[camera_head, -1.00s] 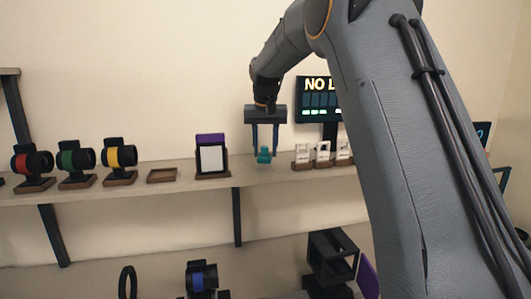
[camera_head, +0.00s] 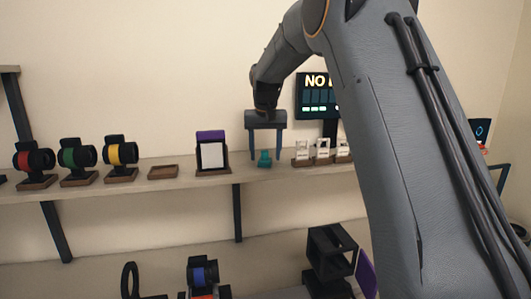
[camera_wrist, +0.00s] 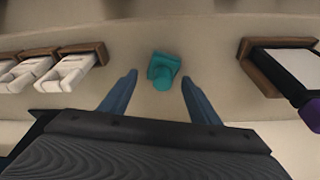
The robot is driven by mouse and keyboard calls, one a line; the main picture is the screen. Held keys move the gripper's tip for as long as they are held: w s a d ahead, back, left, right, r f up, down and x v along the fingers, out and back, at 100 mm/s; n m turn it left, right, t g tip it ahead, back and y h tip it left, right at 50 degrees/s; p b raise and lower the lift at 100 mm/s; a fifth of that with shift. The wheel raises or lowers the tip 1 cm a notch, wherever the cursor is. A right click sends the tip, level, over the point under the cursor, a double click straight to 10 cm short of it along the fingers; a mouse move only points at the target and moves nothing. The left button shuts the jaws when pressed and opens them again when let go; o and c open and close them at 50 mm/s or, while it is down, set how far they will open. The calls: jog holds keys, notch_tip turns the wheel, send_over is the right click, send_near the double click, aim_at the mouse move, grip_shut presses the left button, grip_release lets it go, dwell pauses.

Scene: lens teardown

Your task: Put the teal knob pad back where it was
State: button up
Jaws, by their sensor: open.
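The teal knob pad (camera_head: 264,159) is on the pale shelf (camera_head: 215,182), between the purple-topped stand and the small white items. In the wrist view the teal knob pad (camera_wrist: 163,70) shows from above as a rounded knob on a wider base. My gripper (camera_head: 265,157) points down over it with its fingers spread on both sides. In the wrist view my gripper's fingertips (camera_wrist: 160,79) have clear gaps to the pad on both sides, and nothing is between them but the pad. How the pad's underside meets the shelf is hidden.
A purple-topped stand with a white panel (camera_head: 211,154) is to the left. Small white items on wooden bases (camera_head: 322,150) and a dark display (camera_head: 317,95) are to the right. An empty wooden tray (camera_head: 163,172) and cameras with coloured rings (camera_head: 76,157) stand farther left.

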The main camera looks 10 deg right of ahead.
jog(key=d+b+v, duration=0.1)
jog(key=b+v, duration=0.3)
jog(key=v, duration=0.8)
send_near(266, 168)
jog(key=shift+s+d+f+n, duration=0.15)
jog(key=shift+s+f, duration=0.05)
jog(key=shift+s, duration=0.2)
jog(key=shift+s+d+f+n, duration=0.1)
jog(key=shift+s+f+n, duration=0.1)
jog(key=shift+s, duration=0.15)
jog(key=s+f+n, duration=0.1)
jog(key=s+f, duration=1.1)
jog(key=s, duration=0.2)
jog(key=s+f+g, duration=0.1)
jog(key=s+f, duration=1.1)
jog(key=s, duration=0.3)
jog(key=shift+f+n+y, duration=0.2)
jog(key=shift+n+y, duration=0.1)
jog(key=shift+n, duration=0.05)
jog(key=shift+s, duration=0.1)
